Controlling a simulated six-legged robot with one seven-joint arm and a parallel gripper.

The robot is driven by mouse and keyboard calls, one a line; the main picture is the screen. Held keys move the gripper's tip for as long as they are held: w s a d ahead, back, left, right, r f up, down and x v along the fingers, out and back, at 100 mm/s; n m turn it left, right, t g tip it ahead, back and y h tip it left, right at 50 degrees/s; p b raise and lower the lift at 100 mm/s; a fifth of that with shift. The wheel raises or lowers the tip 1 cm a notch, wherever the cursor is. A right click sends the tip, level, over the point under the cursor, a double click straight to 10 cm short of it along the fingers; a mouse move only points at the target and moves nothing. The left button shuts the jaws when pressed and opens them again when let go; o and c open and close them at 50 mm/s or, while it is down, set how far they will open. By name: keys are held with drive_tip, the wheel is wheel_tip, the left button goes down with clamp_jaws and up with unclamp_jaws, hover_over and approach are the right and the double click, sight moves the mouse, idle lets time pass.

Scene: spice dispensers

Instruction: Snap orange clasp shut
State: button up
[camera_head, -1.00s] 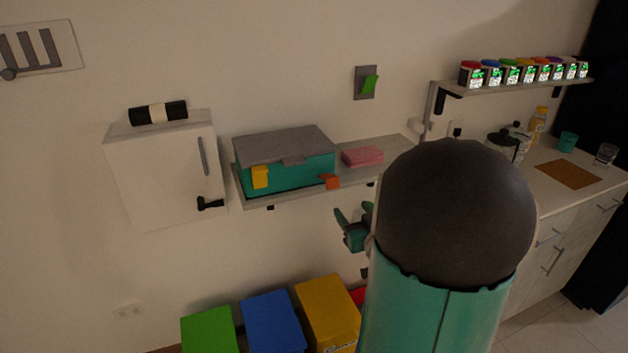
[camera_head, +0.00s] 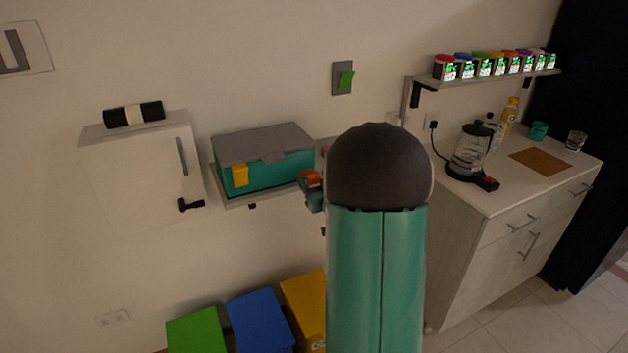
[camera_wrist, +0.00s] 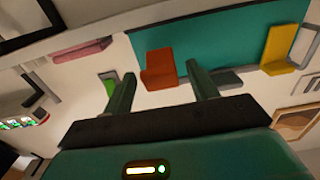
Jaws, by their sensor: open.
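The teal box with a grey lid (camera_head: 262,144) sits on the wall shelf in the head view. Its orange clasp (camera_head: 311,176) is at the right of its front and sticks out from it. The yellow clasp (camera_head: 240,175) is at the left and lies against the front. In the wrist view the orange clasp (camera_wrist: 160,69) hangs before the teal wall (camera_wrist: 220,45), with the yellow clasp (camera_wrist: 279,50) to the right. My gripper (camera_wrist: 163,88) is open, its two fingers on either side of the orange clasp, with nothing held. My arm hides part of the shelf in the head view.
A pink block (camera_wrist: 83,50) lies beside the box. A white cabinet (camera_head: 140,180) hangs to the left and a green switch (camera_head: 346,80) is above right. Coloured bins (camera_head: 258,322) stand below. A counter with a coffee maker (camera_head: 468,150) is at the right.

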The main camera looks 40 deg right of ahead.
drive_tip(key=shift+w, duration=0.3)
clamp_jaws()
